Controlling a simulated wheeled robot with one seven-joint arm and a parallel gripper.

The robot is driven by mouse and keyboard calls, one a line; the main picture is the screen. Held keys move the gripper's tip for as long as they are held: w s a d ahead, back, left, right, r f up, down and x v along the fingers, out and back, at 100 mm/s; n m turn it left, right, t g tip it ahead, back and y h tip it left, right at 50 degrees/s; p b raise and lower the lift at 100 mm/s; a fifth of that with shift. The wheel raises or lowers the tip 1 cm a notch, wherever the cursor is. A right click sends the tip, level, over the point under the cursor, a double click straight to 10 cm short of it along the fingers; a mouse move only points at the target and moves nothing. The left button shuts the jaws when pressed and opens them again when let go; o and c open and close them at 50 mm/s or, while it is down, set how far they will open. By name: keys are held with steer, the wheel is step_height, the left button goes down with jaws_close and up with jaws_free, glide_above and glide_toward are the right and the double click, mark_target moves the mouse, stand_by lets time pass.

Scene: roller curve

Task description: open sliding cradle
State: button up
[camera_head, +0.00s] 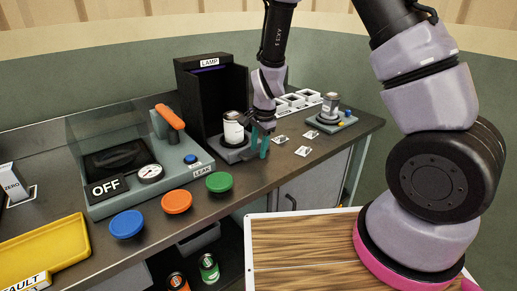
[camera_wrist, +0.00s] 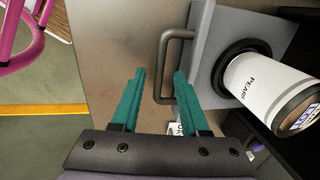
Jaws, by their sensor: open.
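The sliding cradle (camera_head: 232,155) is a grey plate with a dark ring, at the front of the black lamp box; it also shows in the wrist view (camera_wrist: 205,50). A white can (camera_head: 233,129) labelled PEARS (camera_wrist: 270,90) stands in its ring. A brown-grey bar handle (camera_wrist: 163,62) is fixed to the cradle's edge. My gripper (camera_head: 260,145) is open at the cradle's front, with its teal fingers pointing down. In the wrist view (camera_wrist: 160,72) the fingers lie on either side of the handle bar, without visible grip. The lower handle end is partly hidden by one finger.
The black lamp box (camera_head: 210,90) stands behind the cradle. A leak tester (camera_head: 145,165) with an orange lever is to the left, with coloured buttons (camera_head: 176,201) in front. Cards (camera_head: 304,151) and another can stand (camera_head: 330,115) are right. The counter's front edge is close.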

step_height(320, 180, up, 10)
steer(key=s+d, duration=0.1)
steer(key=shift+s, duration=0.25)
steer(key=shift+d+r, duration=0.1)
steer(key=shift+r, duration=0.05)
steer(key=s+d+r+n+t, duration=0.2)
steer(key=s+d+r, duration=0.3)
steer(key=r, duration=0.3)
steer(key=s+d+r+n+t, duration=0.1)
steer(key=s+d+r+n, duration=0.1)
steer(key=s+d+r, duration=0.3)
steer(key=s+d+r+n+t, duration=0.2)
steer(key=s+d+r, duration=0.4)
steer(key=r, duration=0.7)
steer(key=shift+d+n+t+y, duration=0.3)
steer(key=shift+d+n+y, duration=0.15)
steer(key=shift+d, duration=0.65)
